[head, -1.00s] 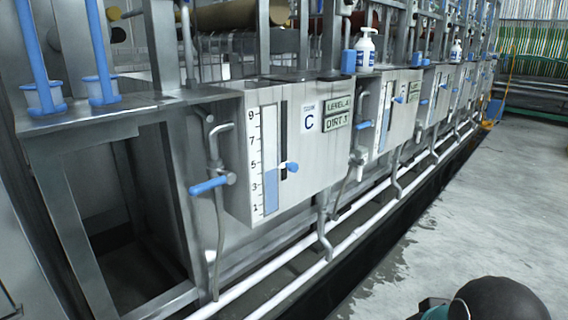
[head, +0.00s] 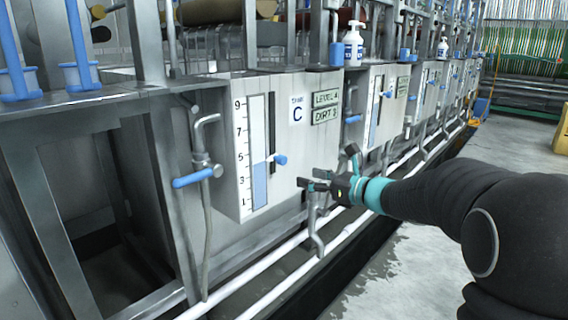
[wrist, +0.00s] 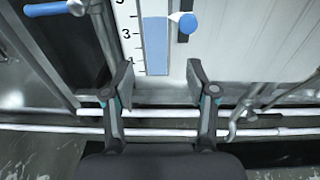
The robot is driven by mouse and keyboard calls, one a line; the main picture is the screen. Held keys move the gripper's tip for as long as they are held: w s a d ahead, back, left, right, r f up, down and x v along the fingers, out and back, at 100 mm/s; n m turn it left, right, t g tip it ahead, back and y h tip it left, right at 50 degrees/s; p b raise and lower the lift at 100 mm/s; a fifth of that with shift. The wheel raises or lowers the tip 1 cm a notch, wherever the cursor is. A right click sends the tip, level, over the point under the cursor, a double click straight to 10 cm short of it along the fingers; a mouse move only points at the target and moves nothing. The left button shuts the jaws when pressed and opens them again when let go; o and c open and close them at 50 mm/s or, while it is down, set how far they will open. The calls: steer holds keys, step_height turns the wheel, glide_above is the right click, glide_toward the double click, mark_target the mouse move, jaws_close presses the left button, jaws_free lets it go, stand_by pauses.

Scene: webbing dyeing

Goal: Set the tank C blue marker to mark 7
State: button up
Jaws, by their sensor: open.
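The tank C panel (head: 300,160) is a pale box with a white scale (head: 243,150) marked 1 to 9. A blue column (head: 260,185) fills the gauge to about 4. The blue marker (head: 280,160) is a round knob with a white pointer, to the right of the gauge and near the column's top, at about 4. The marker also shows at the top of the wrist view (wrist: 188,22). My gripper (head: 307,185) is open and empty, below and right of the marker. In the wrist view its fingers (wrist: 160,76) are spread below the marker, apart from it.
A blue-handled valve (head: 193,177) juts out left of the panel. White pipes (head: 270,300) run low along the tanks. Pump bottles (head: 353,48) stand above. Wet open floor (head: 400,270) lies to the right.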

mark_target(284, 160)
steer(key=w+a+m, duration=0.1)
steer(key=w+a, duration=0.2)
steer(key=w, duration=0.1)
steer(key=w+a+m+t, duration=0.1)
steer(key=w+a, duration=0.2)
steer(key=w, duration=0.1)
steer(key=w+a+m+p, duration=0.1)
steer(key=w+a, duration=0.2)
steer(key=w, duration=0.1)
steer(key=shift+w+f+t, duration=0.15)
steer(key=shift+w+t, duration=0.2)
steer(key=shift+t, duration=0.05)
jaws_close()
